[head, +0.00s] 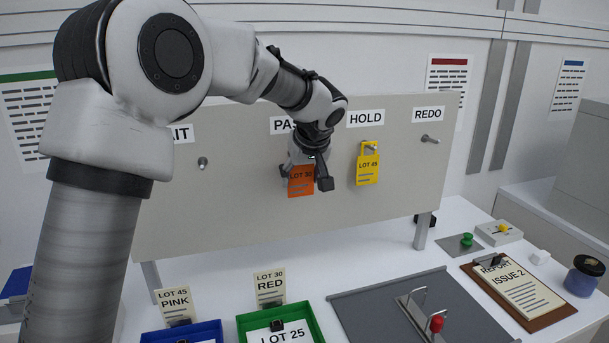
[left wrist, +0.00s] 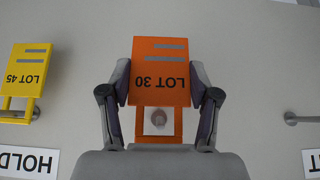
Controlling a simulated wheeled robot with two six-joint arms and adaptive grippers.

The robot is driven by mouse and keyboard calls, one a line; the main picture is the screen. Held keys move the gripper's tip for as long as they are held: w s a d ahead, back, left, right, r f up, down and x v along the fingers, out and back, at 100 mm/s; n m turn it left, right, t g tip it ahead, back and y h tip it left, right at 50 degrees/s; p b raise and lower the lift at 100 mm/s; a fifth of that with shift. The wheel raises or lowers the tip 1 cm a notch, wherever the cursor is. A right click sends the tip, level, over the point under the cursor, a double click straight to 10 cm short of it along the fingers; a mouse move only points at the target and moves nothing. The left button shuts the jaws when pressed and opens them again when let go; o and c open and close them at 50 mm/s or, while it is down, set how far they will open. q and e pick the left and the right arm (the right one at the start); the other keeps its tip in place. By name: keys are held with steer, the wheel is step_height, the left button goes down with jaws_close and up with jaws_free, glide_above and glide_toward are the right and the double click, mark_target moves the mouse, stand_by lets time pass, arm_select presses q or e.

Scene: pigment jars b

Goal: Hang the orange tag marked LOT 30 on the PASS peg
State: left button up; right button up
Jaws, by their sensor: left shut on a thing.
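The orange tag (head: 300,187), marked LOT 30, is held upright in front of the grey board, below the partly covered PASS label (head: 281,126). My left gripper (head: 306,180) is shut on its sides. In the left wrist view, which is upside down, the gripper (left wrist: 160,86) has one finger on each side of the tag (left wrist: 160,62). The round end of the PASS peg (left wrist: 158,118) shows inside the tag's open loop. I cannot tell whether the peg passes through the loop. In the head view this peg is hidden behind my arm. My right gripper is not in view.
A yellow LOT 45 tag (head: 367,170) hangs on the HOLD peg, close right of my gripper. The REDO peg (head: 431,139) and the leftmost peg (head: 202,162) are bare. Below stand a blue tray (head: 205,329), a green tray (head: 313,316) and a clipboard (head: 535,314).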

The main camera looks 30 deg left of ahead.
arm_select(q)
steer(key=w+a, duration=0.1)
steer(key=w+a+f, duration=0.1)
steer(key=shift+a, duration=0.35)
stand_by(0.6)
steer(key=o, duration=0.9)
steer(key=shift+c, duration=0.2)
